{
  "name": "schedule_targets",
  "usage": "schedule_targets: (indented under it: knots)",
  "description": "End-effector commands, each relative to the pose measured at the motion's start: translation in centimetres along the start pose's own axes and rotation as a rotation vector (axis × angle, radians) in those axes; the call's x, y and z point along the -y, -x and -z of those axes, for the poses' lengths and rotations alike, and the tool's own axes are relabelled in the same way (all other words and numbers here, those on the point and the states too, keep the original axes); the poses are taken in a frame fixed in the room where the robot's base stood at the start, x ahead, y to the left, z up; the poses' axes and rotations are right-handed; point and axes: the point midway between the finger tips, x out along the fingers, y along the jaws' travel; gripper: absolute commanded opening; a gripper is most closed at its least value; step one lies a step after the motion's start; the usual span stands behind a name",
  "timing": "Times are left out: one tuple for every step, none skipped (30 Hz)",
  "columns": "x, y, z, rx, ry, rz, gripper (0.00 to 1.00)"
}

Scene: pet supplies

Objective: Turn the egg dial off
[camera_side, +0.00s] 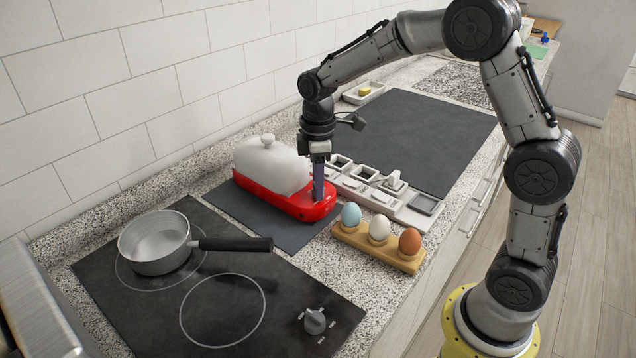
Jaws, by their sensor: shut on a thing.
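The egg cooker has a red base (290,206) and a white domed lid (270,165) with a small knob on top. It sits on a dark mat (240,215) beside the hob. My gripper (318,196) points straight down over the right end of the red base, clear of the white lid. Its fingers are closed at the spot where the egg dial would be. The dial itself is hidden by the fingers, so I cannot see which way it points.
A wooden holder (375,248) with blue, white and brown eggs stands in front. Several white-framed trays (370,186) lie behind it. A pan (155,243) with a black handle sits on the black hob (130,300), which has a grey knob (315,321). A dark mat (430,135) lies clear behind.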

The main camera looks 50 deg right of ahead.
Motion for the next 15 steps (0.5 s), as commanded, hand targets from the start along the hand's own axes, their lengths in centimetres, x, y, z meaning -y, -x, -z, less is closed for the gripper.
schedule_targets:
  knots:
    - [-0.06,0.16,0.09,-0.003,0.002,-0.004,0.00]
    - [-0.06,0.16,0.09,-0.003,0.002,-0.004,0.00]
    - [-0.06,0.16,0.09,-0.003,0.002,-0.004,0.00]
    - [-0.06,0.16,0.09,-0.003,0.002,-0.004,0.00]
    - [-0.06,0.15,0.09,-0.003,0.002,-0.004,0.00]
    - [-0.06,0.15,0.09,-0.003,0.001,-0.004,0.00]
    - [-0.06,0.15,0.10,-0.003,0.001,-0.004,0.37]
    - [-0.06,0.15,0.09,-0.003,0.001,-0.004,0.42]
    - [-0.05,0.13,0.09,-0.003,0.001,-0.003,0.50]
    - [-0.05,0.12,0.08,-0.003,0.001,-0.003,0.55]
    - [-0.04,0.11,0.07,-0.003,0.001,-0.003,0.60]
    - [-0.03,0.09,0.07,-0.002,0.001,-0.002,0.62]
    - [-0.03,0.08,0.06,-0.002,0.000,-0.002,0.62]
    - [-0.02,0.07,0.06,-0.002,0.000,-0.002,0.62]
    - [-0.02,0.05,0.05,-0.001,0.000,-0.002,0.62]
